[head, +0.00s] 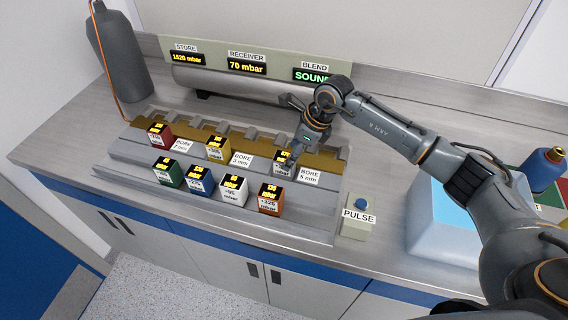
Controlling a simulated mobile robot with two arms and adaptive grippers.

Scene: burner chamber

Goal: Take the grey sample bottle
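No small grey bottle shows clearly in the head view. A large dark grey cylinder (120,58) with a narrow neck stands upright at the back left of the bench, an orange hose beside it. I cannot tell whether it is the sample bottle. My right gripper (288,128) is over the right part of the grey rack (222,216), far from the cylinder. Its fingers are spread apart, with nothing visible between them. The lower finger is close to a block (282,169) with a yellow display and partly covers it. My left gripper is out of view.
Red (159,138), green (168,175), blue (200,184), white (233,191) and orange (269,202) blocks sit in the rack. A PULSE button box (358,222) stands to its right. A blue bottle (541,170) with an orange cap is at far right.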

